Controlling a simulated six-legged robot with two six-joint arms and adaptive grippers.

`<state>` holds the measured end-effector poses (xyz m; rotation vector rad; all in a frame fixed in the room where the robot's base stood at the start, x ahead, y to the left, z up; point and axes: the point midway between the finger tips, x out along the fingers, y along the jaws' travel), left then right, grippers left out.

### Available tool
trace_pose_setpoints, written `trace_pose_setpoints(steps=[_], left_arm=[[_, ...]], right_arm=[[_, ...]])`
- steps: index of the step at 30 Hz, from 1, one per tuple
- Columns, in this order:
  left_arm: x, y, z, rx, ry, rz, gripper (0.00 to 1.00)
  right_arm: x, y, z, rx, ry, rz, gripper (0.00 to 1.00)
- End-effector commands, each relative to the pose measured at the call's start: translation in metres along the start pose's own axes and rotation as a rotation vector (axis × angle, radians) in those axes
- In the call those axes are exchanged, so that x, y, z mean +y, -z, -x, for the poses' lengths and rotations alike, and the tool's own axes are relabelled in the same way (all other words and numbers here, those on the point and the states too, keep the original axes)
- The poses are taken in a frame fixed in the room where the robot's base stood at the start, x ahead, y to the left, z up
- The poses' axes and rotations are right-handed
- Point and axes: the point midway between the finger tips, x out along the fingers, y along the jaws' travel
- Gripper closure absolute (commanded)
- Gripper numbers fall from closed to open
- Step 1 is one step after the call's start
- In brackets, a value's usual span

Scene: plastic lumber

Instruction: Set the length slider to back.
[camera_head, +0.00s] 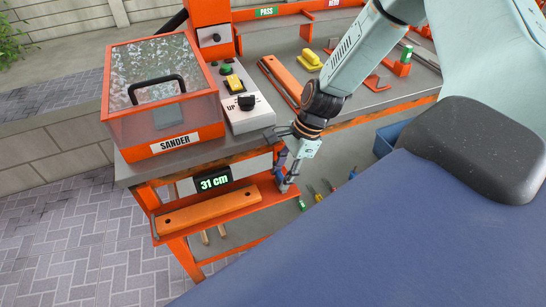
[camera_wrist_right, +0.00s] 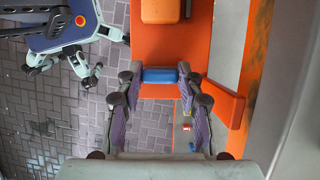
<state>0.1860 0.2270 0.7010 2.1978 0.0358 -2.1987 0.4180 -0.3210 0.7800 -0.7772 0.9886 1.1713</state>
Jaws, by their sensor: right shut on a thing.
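The length slider has a blue handle (camera_wrist_right: 160,75) on an orange rail at the bench front. The handle shows as a small blue patch in the head view (camera_head: 279,176), partly hidden by the gripper. My right gripper (camera_head: 287,182) reaches down to the rail's right end. In the right wrist view its fingers (camera_wrist_right: 159,78) stand on both sides of the blue handle, shut on it. A display (camera_head: 213,183) above the rail reads 31 cm. An orange bar (camera_head: 208,212) lies along the rail, left of the gripper. My left gripper is in neither view.
A clear-lidded sander box (camera_head: 163,95) and a control box with a black UP knob (camera_head: 246,103) stand on the bench above the rail. Further right are a yellow block (camera_head: 311,59) and a blue bin (camera_head: 388,138). Paved floor is clear at the left.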

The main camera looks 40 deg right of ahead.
Motion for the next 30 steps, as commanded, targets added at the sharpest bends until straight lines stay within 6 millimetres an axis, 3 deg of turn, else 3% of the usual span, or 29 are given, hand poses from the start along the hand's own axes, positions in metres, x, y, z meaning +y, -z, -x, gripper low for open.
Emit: trace_pose_setpoints(steps=[1, 6, 19, 20, 27, 30], left_arm=[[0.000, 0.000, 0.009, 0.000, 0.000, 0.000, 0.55], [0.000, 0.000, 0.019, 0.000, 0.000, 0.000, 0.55], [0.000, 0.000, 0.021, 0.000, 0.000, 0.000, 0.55], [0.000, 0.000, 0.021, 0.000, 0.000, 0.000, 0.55], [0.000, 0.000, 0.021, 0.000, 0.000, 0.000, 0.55], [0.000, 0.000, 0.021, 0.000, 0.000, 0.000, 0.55]], right_arm=[[-0.003, 0.004, 0.007, 0.002, 0.008, -0.003, 1.00], [-0.003, 0.017, 0.011, 0.003, 0.010, -0.001, 1.00], [-0.004, 0.022, 0.011, 0.004, 0.011, 0.001, 1.00], [-0.004, 0.022, 0.011, 0.004, 0.011, 0.001, 0.62], [-0.002, 0.022, 0.011, 0.004, 0.007, 0.001, 0.41], [-0.001, 0.022, 0.010, 0.003, 0.006, 0.000, 0.40]])
